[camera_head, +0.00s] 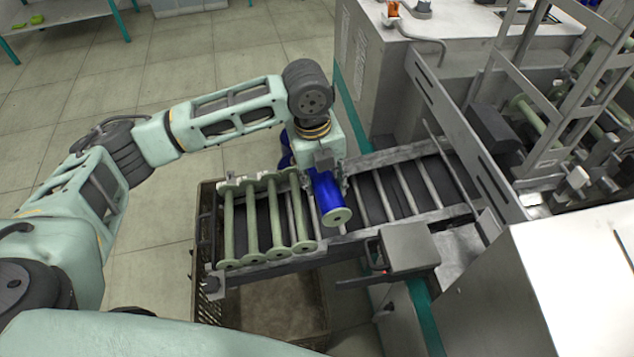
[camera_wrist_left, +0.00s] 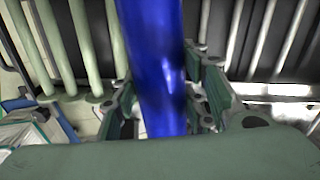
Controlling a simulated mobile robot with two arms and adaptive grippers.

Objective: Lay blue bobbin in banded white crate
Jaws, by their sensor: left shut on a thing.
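The blue bobbin (camera_head: 328,197) has a pale green end flange. It lies across the rail conveyor in the head view, in the jaws of my left gripper (camera_head: 326,175). In the left wrist view the blue bobbin (camera_wrist_left: 158,65) runs between the two fingers of the left gripper (camera_wrist_left: 166,104), which are shut on it. I cannot tell whether it still touches the rails. A white object with green and blue edges (camera_wrist_left: 28,132) shows partly at the lower left of the wrist view; I cannot tell if it is the banded white crate. My right gripper is not in view.
Several pale green bobbins (camera_head: 251,219) lie side by side on the conveyor left of the blue one. A brown crate (camera_head: 208,308) stands below the conveyor. A grey box (camera_head: 408,248) sits near its front edge. The machine frame (camera_head: 455,125) rises on the right. Floor at left is clear.

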